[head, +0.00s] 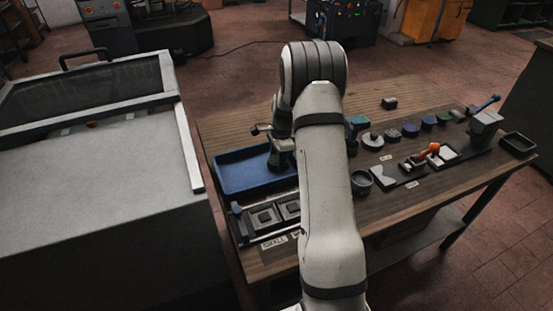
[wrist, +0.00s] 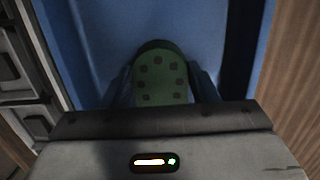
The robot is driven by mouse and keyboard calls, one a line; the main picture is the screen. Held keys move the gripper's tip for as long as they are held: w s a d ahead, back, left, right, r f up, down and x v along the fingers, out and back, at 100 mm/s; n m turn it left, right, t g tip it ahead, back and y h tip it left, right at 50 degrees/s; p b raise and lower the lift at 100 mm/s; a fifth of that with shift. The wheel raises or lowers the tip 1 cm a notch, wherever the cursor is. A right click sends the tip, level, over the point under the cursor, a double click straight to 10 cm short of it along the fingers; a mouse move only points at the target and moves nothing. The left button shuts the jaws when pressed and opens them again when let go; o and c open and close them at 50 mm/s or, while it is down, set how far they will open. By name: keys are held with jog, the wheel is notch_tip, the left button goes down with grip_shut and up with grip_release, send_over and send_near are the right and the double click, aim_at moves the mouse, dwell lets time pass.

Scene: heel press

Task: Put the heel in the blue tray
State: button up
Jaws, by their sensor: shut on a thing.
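The heel (wrist: 158,72) is a green rounded piece with several dark dots, seen in the wrist view between my gripper's fingers (wrist: 160,88). My gripper is shut on it. The blue tray (head: 233,170) lies at the left end of the table in the head view. Its blue floor (wrist: 98,35) shows behind the heel in the wrist view. My gripper (head: 281,165) is over the tray's right part in the head view, partly hidden by my arm. I cannot tell whether the heel touches the tray floor.
A dark fixture with square pads (head: 264,215) lies along the tray's near side. Several coloured pieces (head: 410,130) stand in a row to the right. A round dark cup (head: 361,182) and a press with a blue handle (head: 486,121) are also on the wooden table (head: 232,132).

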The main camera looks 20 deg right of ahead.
jog(key=shift+f, duration=0.15)
jog(key=o, duration=1)
notch_tip(320, 180, up, 12)
jog(key=d, duration=0.1)
jog(key=s+a+r+n+t, duration=0.1)
jog(key=s+a+r+n, duration=0.7)
jog(key=s+r, duration=0.3)
jog(key=s+a+n+t, duration=0.1)
jog(key=s+a+n, duration=0.2)
jog(key=s, duration=0.7)
jog(key=s+a+f+n+h, duration=0.1)
jog(key=s+a+n, duration=0.2)
jog(key=s+n, duration=0.4)
jog(key=s, duration=0.3)
jog(key=shift+s+a+f+t+b, duration=0.25)
jog(key=shift+s+a+t+b, duration=0.05)
jog(key=shift+t, duration=0.1)
